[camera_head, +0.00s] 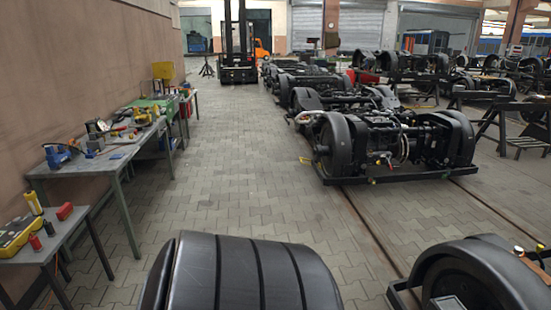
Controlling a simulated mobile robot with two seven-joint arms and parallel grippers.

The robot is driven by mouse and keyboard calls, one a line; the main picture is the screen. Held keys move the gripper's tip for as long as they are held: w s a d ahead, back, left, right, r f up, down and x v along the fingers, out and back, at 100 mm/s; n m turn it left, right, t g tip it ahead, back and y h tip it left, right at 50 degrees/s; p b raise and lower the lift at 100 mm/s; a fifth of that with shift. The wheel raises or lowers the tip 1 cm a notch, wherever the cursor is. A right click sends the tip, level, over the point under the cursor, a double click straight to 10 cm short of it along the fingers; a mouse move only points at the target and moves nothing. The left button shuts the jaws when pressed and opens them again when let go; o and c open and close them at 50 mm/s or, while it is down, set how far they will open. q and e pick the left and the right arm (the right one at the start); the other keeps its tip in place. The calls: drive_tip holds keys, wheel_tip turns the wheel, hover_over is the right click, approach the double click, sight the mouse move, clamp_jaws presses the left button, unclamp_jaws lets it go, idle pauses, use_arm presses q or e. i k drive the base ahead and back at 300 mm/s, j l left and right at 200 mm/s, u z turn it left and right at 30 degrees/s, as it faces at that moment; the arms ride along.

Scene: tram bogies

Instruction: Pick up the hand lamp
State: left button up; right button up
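A yellow and black upright object (33,203), which looks like a hand lamp, stands on the near grey table (42,250) at the left edge of the head view. It is small in the picture, so I cannot be sure that it is the hand lamp. It stands at the back of a yellow case-like item (15,234). Neither of my grippers is in view, and nothing shows of where they are relative to it.
A red item (65,211) and small dark-red cylinders (42,236) share the near table. A longer workbench (85,167) with tools stands behind it along the wall. Paved floor (230,150) lies open in the middle. Tram bogies (395,140) stand at the right; a forklift (237,55) is far back.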

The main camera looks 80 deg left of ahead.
sight(32, 201)
drive_tip(key=u, duration=1.5)
drive_tip(key=j+u, duration=0.25)
drive_tip(key=u, duration=0.2)
drive_tip(key=j+u, duration=0.25)
drive_tip(key=u, duration=0.2)
drive_tip(key=j+u, duration=0.2)
drive_tip(key=u, duration=0.25)
drive_tip(key=j+u, duration=0.25)
drive_tip(key=u, duration=0.15)
drive_tip(key=i+j+u, duration=0.35)
drive_tip(key=i+j, duration=0.15)
drive_tip(key=j, duration=0.2)
drive_tip(key=i+j+u, duration=0.3)
drive_tip(key=i+j, duration=0.25)
